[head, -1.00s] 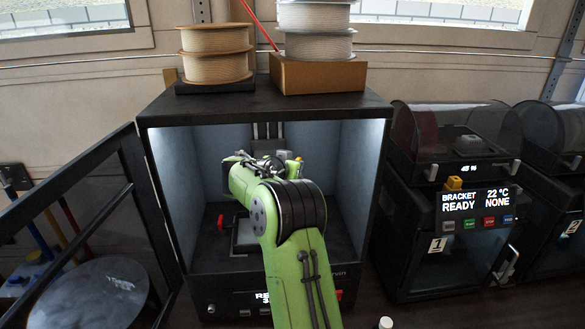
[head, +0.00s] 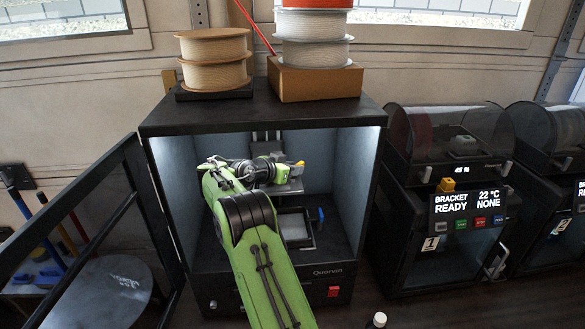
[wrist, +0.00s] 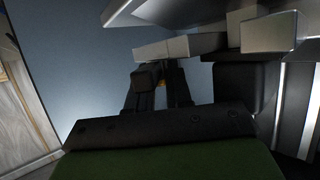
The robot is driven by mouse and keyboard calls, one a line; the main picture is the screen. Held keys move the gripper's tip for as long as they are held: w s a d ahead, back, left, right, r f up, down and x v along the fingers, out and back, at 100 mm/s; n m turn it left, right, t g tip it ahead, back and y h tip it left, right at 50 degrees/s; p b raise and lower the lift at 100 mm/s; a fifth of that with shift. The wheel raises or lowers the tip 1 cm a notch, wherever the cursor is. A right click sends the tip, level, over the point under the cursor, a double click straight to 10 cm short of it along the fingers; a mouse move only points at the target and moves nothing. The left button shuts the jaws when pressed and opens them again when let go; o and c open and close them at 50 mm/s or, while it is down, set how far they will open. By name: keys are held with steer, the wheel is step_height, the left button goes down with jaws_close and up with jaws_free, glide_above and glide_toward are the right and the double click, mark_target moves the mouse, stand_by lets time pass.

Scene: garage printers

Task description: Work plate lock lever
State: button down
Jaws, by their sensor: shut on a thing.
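The open-fronted black printer (head: 262,122) stands in the middle of the head view, and my arm reaches into its lit chamber. The grey plate (head: 294,226) lies low inside, with a small blue lever (head: 321,214) at its right. My gripper (wrist: 156,88) is well above the plate, beside the grey head block (head: 289,186). An orange piece also shows just past the gripper in the head view (head: 299,164). Whether this is the lock lever I cannot tell. My arm hides the plate's left side.
The printer's door (head: 150,200) stands open at the left. White spools (head: 312,38) on a box and tan spools (head: 214,58) stand on top. Another printer (head: 450,200) is close at the right. A small white-capped bottle (head: 379,320) stands in front.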

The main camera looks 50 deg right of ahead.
steer(key=c, duration=1.1)
jaws_free()
steer(key=b+v, duration=0.2)
steer(key=v, duration=1.3)
steer(key=shift+a+r, duration=0.1)
steer(key=shift+a, duration=0.25)
